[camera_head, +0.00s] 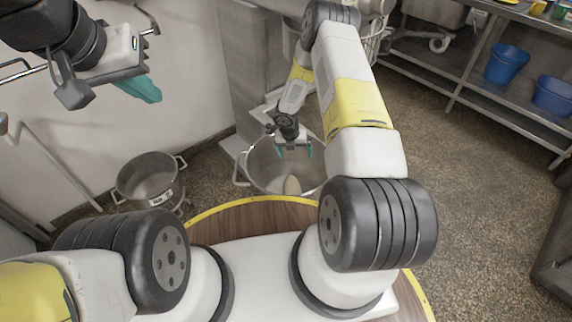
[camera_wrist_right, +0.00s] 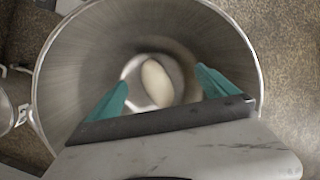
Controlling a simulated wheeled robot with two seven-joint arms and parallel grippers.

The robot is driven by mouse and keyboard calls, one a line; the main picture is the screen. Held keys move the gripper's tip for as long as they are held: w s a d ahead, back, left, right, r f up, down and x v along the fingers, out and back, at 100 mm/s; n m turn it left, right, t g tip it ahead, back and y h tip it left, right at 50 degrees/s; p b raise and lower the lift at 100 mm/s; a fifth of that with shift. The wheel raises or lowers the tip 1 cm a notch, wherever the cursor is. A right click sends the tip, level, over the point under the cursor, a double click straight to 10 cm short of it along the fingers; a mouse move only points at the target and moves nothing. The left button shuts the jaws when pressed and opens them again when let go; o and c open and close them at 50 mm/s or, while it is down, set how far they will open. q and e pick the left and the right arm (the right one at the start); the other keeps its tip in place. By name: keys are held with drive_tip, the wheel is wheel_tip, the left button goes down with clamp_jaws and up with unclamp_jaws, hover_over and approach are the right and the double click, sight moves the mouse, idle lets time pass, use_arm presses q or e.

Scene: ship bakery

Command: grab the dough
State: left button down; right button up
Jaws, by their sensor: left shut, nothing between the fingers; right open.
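The dough (camera_wrist_right: 157,83) is a pale oval lump lying at the bottom of a large steel mixing bowl (camera_wrist_right: 60,75). In the head view the dough (camera_head: 292,186) shows partly inside the bowl (camera_head: 262,166). My right gripper (camera_head: 294,152) is over the bowl, pointing down into it. Its teal fingers are apart in the right wrist view (camera_wrist_right: 160,88), with the dough showing between and beyond them, not gripped. My left gripper (camera_head: 150,92) is at the upper left, shut and empty, away from the bowl.
A smaller steel pot (camera_head: 148,180) with handles stands on the floor left of the bowl. A mixer column is behind the bowl. Blue buckets (camera_head: 506,64) sit on a metal shelf at the right. The speckled floor between is clear.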

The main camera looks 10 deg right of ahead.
sight(291, 188)
drive_tip(key=s+f+n, duration=0.1)
drive_tip(key=f, duration=0.2)
drive_tip(key=s+a+f+n, duration=0.1)
drive_tip(key=s+f, duration=0.1)
drive_tip(key=f, duration=0.2)
drive_tip(key=s+a+f+n, duration=0.1)
drive_tip(key=f+n, duration=0.1)
drive_tip(key=f, duration=0.2)
drive_tip(key=shift+s+a+f+g, duration=0.15)
drive_tip(key=shift+a+f+g, duration=0.05)
drive_tip(key=shift+f+g, duration=0.1)
drive_tip(key=x, duration=0.7)
drive_tip(key=shift+s+a+f, duration=0.3)
drive_tip(key=shift+s+f, duration=0.05)
drive_tip(key=shift+f, duration=0.05)
drive_tip(key=shift+c, duration=0.5)
drive_tip(key=c, duration=1.8)
drive_tip(key=shift+r, duration=0.1)
clamp_jaws()
